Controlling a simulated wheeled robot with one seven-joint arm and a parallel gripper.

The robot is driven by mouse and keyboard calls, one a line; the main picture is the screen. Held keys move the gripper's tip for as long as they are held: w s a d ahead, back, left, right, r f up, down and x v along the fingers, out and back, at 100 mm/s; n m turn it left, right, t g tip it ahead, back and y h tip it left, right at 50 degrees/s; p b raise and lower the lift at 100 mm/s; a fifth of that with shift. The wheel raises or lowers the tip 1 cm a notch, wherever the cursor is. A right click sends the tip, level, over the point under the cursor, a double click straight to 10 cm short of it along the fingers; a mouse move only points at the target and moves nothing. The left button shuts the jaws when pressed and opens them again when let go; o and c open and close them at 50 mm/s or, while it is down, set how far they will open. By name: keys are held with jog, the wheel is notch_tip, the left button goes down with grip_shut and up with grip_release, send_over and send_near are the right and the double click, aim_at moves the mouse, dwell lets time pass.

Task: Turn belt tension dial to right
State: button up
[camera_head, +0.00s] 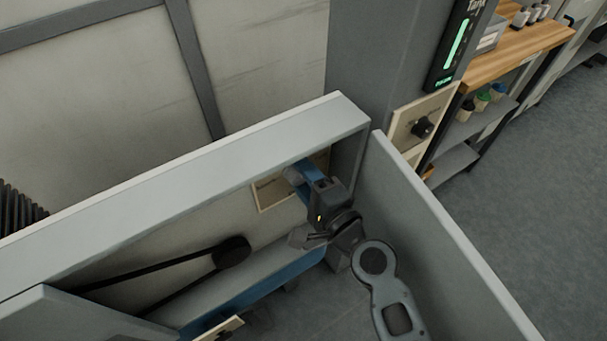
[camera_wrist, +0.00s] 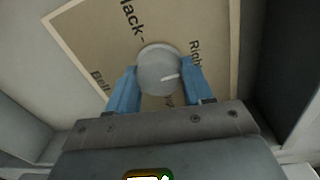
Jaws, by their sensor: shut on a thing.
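The belt tension dial (camera_wrist: 158,68) is a round grey knob with a short white mark on its face; the mark lies toward the picture's right. It sits on a beige label plate (camera_wrist: 95,40) with partly readable dark lettering. My gripper (camera_wrist: 160,80) is shut on the dial, with one blue finger on each side. In the head view my gripper (camera_head: 300,175) reaches into the open grey housing and hides the dial there. Part of the plate (camera_head: 267,192) shows beside it.
The grey housing (camera_head: 190,185) has a raised top edge, and an open panel (camera_head: 450,240) stands to the right of my arm. A black belt on a pulley (camera_head: 232,251) is left of my gripper. Another black knob (camera_head: 422,128) is on the column.

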jog(key=shift+m, duration=0.3)
jog(key=o, duration=1)
jog(key=shift+o, duration=0.2)
jog(key=b+v, duration=0.1)
jog(key=v, duration=0.6)
jog(key=shift+s+d+b, duration=0.25)
jog(key=shift+s+b, duration=0.05)
